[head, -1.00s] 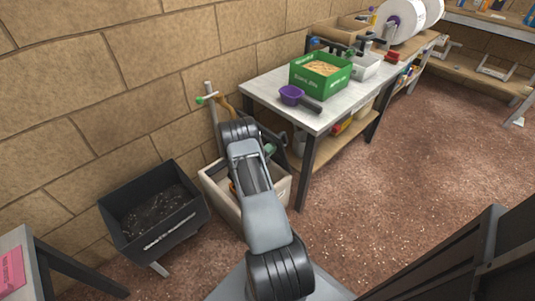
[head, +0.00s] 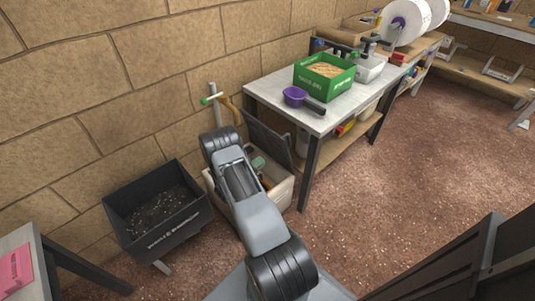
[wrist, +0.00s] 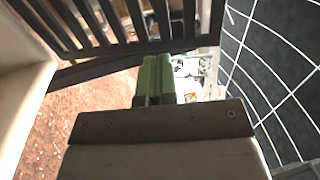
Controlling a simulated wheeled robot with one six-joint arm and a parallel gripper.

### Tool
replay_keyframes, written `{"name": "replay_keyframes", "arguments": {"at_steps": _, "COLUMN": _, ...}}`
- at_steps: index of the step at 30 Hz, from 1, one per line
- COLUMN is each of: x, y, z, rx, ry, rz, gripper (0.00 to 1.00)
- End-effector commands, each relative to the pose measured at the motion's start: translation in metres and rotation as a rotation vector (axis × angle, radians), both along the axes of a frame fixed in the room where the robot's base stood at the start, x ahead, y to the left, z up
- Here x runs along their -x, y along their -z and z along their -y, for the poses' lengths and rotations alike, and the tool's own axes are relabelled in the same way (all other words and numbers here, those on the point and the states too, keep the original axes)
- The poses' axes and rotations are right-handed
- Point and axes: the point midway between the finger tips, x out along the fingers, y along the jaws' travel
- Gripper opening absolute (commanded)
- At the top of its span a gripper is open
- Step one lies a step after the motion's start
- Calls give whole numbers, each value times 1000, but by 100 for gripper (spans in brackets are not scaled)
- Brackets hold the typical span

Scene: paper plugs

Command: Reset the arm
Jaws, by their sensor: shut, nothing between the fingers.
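My gripper (wrist: 154,80) shows in the wrist view as two green fingers held close together, with nothing between them. In the head view my grey and black arm reaches up from the bottom middle toward the wall and partly covers a white bin on the floor. The gripper itself cannot be made out in the head view.
A white bin (head: 281,193) stands behind my arm, left of a worktable (head: 259,91). A black bin (head: 133,229) stands at left. Dark slats (wrist: 100,45) lie beyond the fingers. Open floor lies at right.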

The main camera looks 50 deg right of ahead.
Motion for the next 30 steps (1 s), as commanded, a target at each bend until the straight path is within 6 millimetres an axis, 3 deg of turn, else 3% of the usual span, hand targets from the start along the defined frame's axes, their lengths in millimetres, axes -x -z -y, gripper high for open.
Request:
{"name": "replay_keyframes", "arguments": {"at_steps": 3, "x": -2, "y": 6, "z": -21, "rx": 1, "ry": -4, "rz": -1, "gripper": 0}}
{"name": "replay_keyframes", "arguments": {"at_steps": 9, "x": -4, "y": 14, "z": -44, "rx": 0, "ry": -2, "rz": -1, "gripper": 0}}
{"name": "replay_keyframes", "arguments": {"at_steps": 19, "x": -4, "y": 17, "z": -53, "rx": 1, "ry": -1, "rz": 7, "gripper": 0}}
{"name": "replay_keyframes", "arguments": {"at_steps": 23, "x": -4, "y": 19, "z": -52, "rx": -8, "ry": -18, "rz": 87, "gripper": 0}}
{"name": "replay_keyframes", "arguments": {"at_steps": 26, "x": 6, "y": 29, "z": -51, "rx": -48, "ry": 10, "rz": 211, "gripper": 0}}
{"name": "replay_keyframes", "arguments": {"at_steps": 30, "x": 47, "y": 49, "z": -58, "rx": -115, "ry": 152, "rz": 432, "gripper": 0}}
